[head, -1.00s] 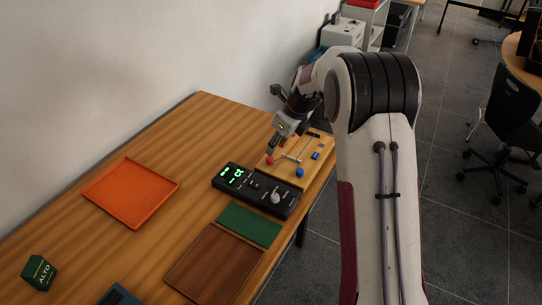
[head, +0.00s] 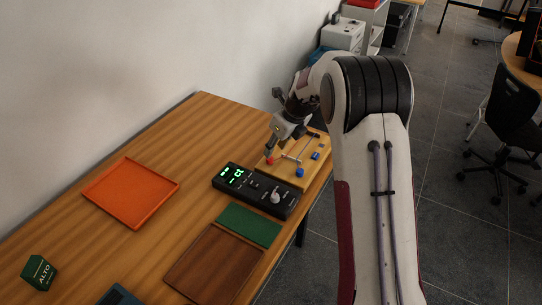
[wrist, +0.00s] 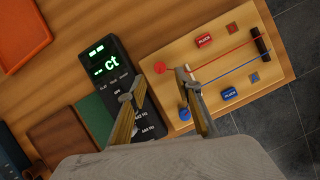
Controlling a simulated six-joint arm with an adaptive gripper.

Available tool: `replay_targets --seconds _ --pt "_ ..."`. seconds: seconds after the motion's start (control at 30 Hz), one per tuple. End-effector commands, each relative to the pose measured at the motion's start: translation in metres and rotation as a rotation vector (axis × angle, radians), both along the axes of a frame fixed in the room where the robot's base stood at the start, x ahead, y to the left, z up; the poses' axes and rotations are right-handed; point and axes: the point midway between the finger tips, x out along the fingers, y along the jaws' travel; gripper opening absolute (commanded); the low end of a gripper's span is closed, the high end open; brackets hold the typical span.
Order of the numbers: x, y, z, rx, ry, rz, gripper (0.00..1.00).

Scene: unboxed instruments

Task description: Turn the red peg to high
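The red peg (wrist: 160,68) stands at the left end of a red string on a yellow wooden board (wrist: 268,92). In the head view the red peg (head: 270,161) is just below my gripper (head: 275,146). In the wrist view my gripper (wrist: 155,85) is open, its fingers apart and nothing between them. A blue peg (wrist: 184,115) sits beside the right finger. The black tuner (wrist: 117,63), with a green display showing dashes and "ct", lies left of the board.
Red (wrist: 204,41) and blue (wrist: 229,94) "pluck" blocks sit on the board. A green mat (head: 249,224), a brown tray (head: 215,268) and an orange tray (head: 130,193) lie on the table. A green "ALTO" block (head: 38,272) is at the front left.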

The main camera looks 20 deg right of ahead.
Motion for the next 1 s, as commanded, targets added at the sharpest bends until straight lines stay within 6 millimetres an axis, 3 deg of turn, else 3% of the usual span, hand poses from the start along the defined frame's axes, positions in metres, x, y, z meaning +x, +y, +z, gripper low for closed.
replay_targets --seconds 0.5,1.0 --pt "0.018 0.009 -0.049 -0.001 0.000 0.000 0.34" --pt "0.020 0.011 -0.056 -0.001 0.000 0.000 0.31"
